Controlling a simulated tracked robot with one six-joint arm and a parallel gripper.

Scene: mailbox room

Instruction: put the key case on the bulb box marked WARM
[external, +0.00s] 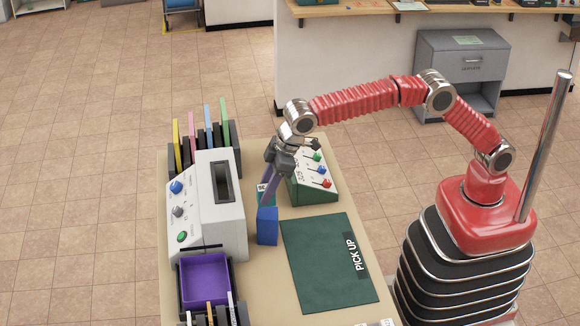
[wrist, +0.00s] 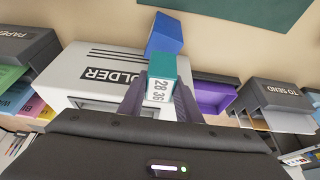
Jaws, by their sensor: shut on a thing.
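My gripper (external: 267,182) points down beside the white machine, with its fingers shut on a small teal box. In the wrist view the teal box (wrist: 182,68) sits between the fingertips (wrist: 160,98), with a white label reading "28 36" facing the camera. In the external view the fingers partly hide it. A blue box (external: 267,227) stands on the table just in front of it; in the wrist view the blue box (wrist: 165,35) shows just beyond the teal one. I cannot tell whether they touch. No WARM marking is readable, and I cannot tell which is the key case.
The white FOLDER machine (external: 218,212) stands close left of my gripper. A control box with coloured levers (external: 312,172) is close right. A purple tray (external: 205,279) and upright coloured folders (external: 207,135) are on the left. The dark green PICK UP mat (external: 318,262) is bare.

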